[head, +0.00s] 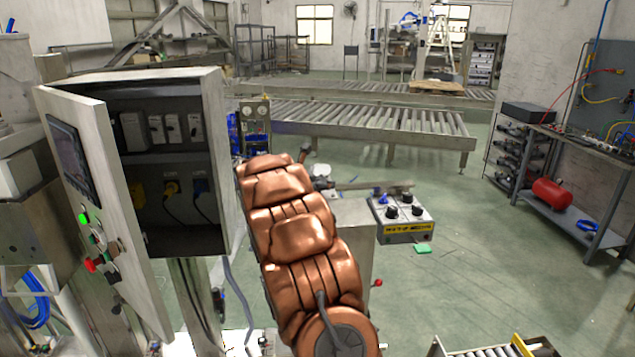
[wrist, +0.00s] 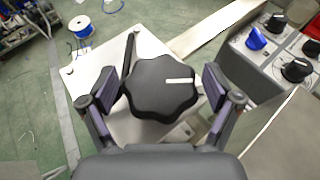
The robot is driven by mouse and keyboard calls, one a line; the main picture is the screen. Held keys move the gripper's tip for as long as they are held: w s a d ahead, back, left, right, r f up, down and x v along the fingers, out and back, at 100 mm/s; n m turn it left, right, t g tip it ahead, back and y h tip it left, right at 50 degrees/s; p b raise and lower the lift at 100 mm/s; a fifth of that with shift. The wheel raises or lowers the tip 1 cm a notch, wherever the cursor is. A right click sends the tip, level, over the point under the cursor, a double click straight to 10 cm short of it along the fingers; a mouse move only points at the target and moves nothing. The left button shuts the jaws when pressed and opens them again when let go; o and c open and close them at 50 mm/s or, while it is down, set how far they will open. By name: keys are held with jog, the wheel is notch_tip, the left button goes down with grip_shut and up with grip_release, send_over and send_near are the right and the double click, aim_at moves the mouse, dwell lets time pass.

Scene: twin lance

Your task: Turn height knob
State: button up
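A black lobed knob (wrist: 160,88) with a white pointer line sits on a pale metal plate (wrist: 105,70) in the wrist view. I take it for the height knob, though no label on it is readable. My gripper (wrist: 163,86) is open, with one finger on the left and one on the right of the knob. Narrow gaps seem to show between the pads and the knob; contact is not clear. In the head view my copper-coloured arm hides most of the gripper and the knob.
A control box (head: 405,234) with black knobs and a blue one stands right of my arm; its blue knob (wrist: 256,40) also shows in the wrist view. An open cabinet (head: 155,75) stands left. A roller conveyor (head: 370,118) lies behind.

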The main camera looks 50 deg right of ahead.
jog(key=c, duration=0.9)
jog(key=shift+o, duration=0.2)
jog(key=shift+w, duration=0.1)
jog(key=shift+m+g, duration=0.7)
jog(key=shift+r+m+g, duration=0.15)
jog(key=shift+m+g, duration=0.85)
jog(key=shift+g, duration=0.2)
jog(key=shift+m+g, duration=0.3)
jog(key=shift+m+g, duration=0.4)
jog(key=shift+g, duration=0.2)
jog(key=o, duration=1.2)
jog(key=shift+c, duration=0.2)
